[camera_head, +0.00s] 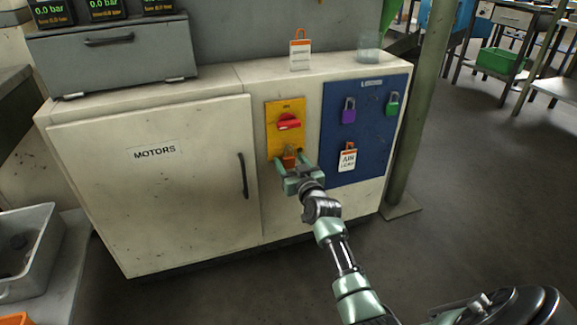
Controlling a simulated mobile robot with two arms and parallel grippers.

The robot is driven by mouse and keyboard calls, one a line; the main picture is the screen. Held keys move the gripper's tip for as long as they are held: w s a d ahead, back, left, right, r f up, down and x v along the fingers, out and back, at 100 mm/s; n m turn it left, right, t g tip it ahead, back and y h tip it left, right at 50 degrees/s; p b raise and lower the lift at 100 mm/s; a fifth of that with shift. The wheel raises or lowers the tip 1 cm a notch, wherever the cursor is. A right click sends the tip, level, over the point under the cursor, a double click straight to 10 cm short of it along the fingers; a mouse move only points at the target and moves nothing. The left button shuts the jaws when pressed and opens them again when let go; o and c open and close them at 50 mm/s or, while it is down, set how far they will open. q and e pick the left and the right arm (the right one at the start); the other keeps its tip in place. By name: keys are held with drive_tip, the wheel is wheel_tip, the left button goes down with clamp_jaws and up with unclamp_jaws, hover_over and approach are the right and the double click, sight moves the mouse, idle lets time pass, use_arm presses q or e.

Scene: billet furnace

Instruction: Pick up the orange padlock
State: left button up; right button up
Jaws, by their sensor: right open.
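The orange padlock (289,160) hangs low on the yellow switch plate (272,126), below the red rotary switch (289,121). The plate is on the front of the white cabinet. My right gripper (294,169) is at the lower edge of this plate, open, with its two fingers to the left and right of the padlock. The gripper partly hides the padlock's lower part, and I cannot tell whether the fingers touch it. My left gripper is not in view.
The blue board (362,100) beside the plate holds a purple padlock (348,115), a green padlock (393,107) and a white tag (347,161). On the cabinet top stand an orange-topped tag (300,55) and a clear glass (369,50). A green post (418,100) stands right.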

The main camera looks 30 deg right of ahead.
drive_tip(key=shift+c, duration=0.3)
clamp_jaws()
drive_tip(key=shift+r, duration=0.1)
